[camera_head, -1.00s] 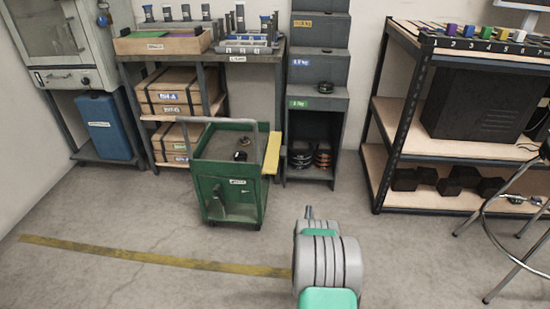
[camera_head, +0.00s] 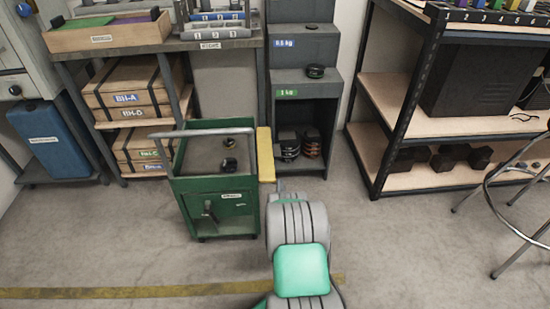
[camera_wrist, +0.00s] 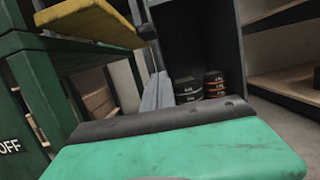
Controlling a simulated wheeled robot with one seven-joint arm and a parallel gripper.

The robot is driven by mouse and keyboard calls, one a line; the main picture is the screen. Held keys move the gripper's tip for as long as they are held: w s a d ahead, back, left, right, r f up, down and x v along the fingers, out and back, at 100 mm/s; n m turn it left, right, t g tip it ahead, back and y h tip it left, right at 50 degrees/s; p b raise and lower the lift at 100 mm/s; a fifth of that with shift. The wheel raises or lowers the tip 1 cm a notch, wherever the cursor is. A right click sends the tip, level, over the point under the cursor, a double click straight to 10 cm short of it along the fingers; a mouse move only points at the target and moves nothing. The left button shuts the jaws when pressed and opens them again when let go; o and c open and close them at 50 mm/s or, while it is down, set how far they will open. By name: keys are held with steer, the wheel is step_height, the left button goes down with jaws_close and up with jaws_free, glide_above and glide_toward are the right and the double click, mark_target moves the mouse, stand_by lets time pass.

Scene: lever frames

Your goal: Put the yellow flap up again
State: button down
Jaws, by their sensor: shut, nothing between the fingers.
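The green cart (camera_head: 222,213) stands left of my arm, with a grey handle and a dark top. The yellow flap (camera_head: 265,155) is a narrow board along the cart's right side; its exact tilt is hard to judge. In the wrist view the flap (camera_wrist: 95,22) is at the upper left, beside the cart's green frame (camera_wrist: 45,90). My gripper (camera_head: 281,184) is shut and empty, close to the flap's near end. It also shows in the wrist view (camera_wrist: 149,32), by the flap's right edge; whether they touch I cannot tell.
A dark stepped rack (camera_head: 305,105) with stacked discs stands behind the flap. A shelf unit (camera_head: 400,130) and a stool (camera_head: 510,200) are on the right. Two small dark objects (camera_head: 230,164) lie on the cart's top. Floor is clear in front of the cart.

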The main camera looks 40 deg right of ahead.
mark_target(269, 152)
steer(key=w+d+r+b, duration=0.3)
steer(key=w+d+r, duration=0.1)
steer(key=w+r, duration=0.2)
steer(key=shift+w+d, duration=0.35)
steer(key=shift+w, duration=0.1)
steer(key=shift+r, duration=0.1)
steer(key=shift+r+n, duration=0.1)
steer(key=shift+n, duration=0.2)
